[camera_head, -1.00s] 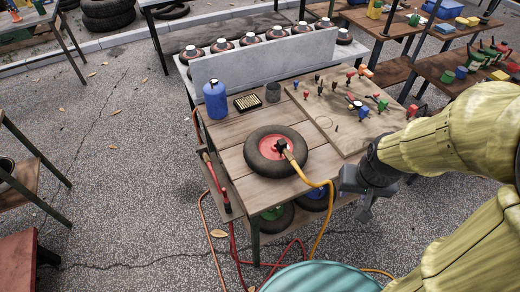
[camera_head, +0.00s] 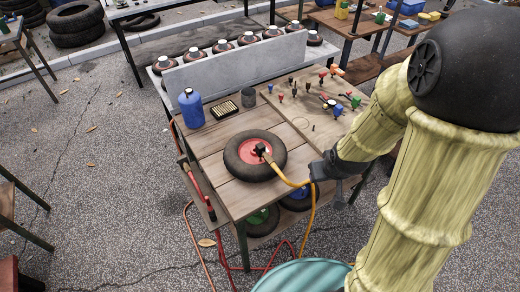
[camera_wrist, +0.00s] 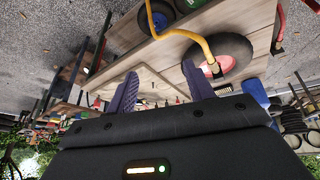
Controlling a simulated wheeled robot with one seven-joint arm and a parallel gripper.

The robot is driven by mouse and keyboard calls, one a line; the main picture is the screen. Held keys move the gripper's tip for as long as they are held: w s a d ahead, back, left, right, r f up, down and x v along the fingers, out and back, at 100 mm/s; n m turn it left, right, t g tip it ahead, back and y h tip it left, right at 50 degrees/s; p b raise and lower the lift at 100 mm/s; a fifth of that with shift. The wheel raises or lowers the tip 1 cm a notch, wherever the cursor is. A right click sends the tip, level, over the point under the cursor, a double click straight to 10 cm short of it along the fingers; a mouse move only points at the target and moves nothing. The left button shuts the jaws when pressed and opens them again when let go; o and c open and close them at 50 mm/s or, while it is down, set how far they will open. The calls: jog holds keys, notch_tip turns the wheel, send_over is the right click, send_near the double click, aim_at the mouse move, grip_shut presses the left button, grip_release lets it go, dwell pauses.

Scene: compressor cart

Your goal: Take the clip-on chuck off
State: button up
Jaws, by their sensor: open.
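The clip-on chuck (camera_head: 262,150) is a small black fitting at the red hub of the wheel (camera_head: 240,169), which lies flat on the wooden bench. A yellow hose (camera_head: 307,203) runs from the chuck over the bench's front edge. My gripper (camera_head: 318,172) is at the bench's right front, to the right of the wheel and apart from the chuck. In the wrist view my gripper (camera_wrist: 158,92) has its two purple fingers spread wide with nothing between them.
A blue bottle (camera_head: 191,108), a dark cup (camera_head: 249,97) and a box of small parts (camera_head: 223,107) stand behind the wheel. A board (camera_head: 318,112) with several small fittings lies at the right. A grey upright panel (camera_head: 235,62) bounds the back.

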aim_at(262, 148)
jog(key=w+a+f+n+t+y+p, duration=0.2)
jog(key=w+a+f+n+t+y, duration=0.2)
jog(key=w+a+f+t+y, duration=0.2)
jog(key=w+a+y, duration=0.1)
jog(key=a, duration=0.1)
jog(key=shift+a+f+n+y, duration=0.2)
jog(key=shift+a+n+y, duration=0.1)
jog(key=shift+a, duration=0.1)
jog(key=p+x, duration=0.3)
jog(key=x, duration=0.9)
jog(key=shift+w+p, duration=0.1)
jog(key=shift+p, duration=0.3)
jog(key=p+x, duration=0.1)
jog(key=x, duration=0.1)
jog(key=p+x, duration=0.1)
jog(key=x, duration=0.1)
jog(key=shift+w+a+r+p, duration=0.15)
jog(key=shift+w+a+p, duration=0.05)
jog(key=shift+a+p, duration=0.15)
jog(key=shift+w+a+f, duration=0.1)
jog(key=shift+w+f, duration=0.1)
jog(key=shift+w, duration=0.05)
